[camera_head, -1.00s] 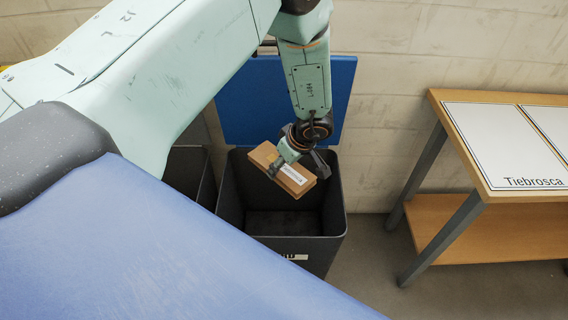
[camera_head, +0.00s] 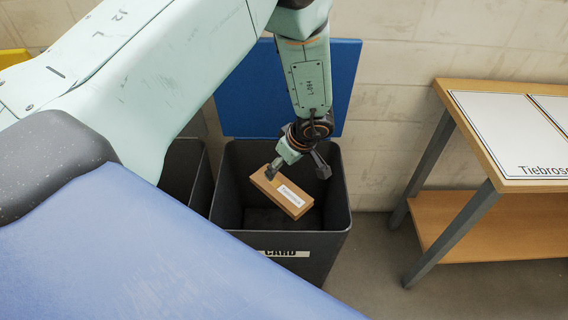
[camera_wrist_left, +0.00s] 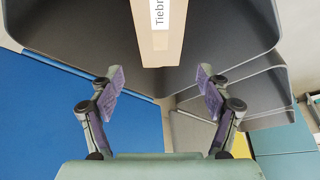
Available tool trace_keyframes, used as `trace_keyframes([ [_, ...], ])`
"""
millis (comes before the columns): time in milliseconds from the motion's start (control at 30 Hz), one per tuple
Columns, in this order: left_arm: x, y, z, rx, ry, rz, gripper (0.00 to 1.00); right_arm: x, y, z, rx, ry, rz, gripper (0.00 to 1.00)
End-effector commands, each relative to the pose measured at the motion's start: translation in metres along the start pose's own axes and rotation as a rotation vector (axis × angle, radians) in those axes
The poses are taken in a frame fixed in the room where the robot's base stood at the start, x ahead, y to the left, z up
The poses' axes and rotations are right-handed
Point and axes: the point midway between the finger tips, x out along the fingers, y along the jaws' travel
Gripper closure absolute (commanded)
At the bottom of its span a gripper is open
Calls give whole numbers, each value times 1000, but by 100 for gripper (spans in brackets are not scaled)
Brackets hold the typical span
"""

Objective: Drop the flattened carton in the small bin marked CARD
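The flattened carton (camera_head: 282,194) is a brown slab with a white label. It is tilted inside the mouth of the dark bin marked CARD (camera_head: 334,222), above the bin's floor, and touches no wall that I can see. My left gripper (camera_head: 299,168) is over the bin opening with its fingers spread. In the left wrist view the carton (camera_wrist_left: 160,48) lies beyond the open fingertips (camera_wrist_left: 162,80), with a clear gap on both sides. The CARD label shows on the bin's front. My right gripper is not in view.
The bin's blue lid (camera_head: 340,85) stands open behind it against the block wall. A second dark bin (camera_head: 180,172) is close on the left. A wooden table (camera_head: 487,158) with white panels stands at the right, with bare floor between.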

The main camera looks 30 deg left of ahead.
Motion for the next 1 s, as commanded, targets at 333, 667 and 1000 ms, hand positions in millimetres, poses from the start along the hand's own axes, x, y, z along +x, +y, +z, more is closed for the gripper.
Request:
trace_keyframes([
  [333,0,0,0,0,0,0,6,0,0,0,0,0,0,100],
  [667,-20,1,0,1,2,3,6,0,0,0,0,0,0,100],
  [1000,-89,1,-1,0,3,4,6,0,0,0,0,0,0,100],
])
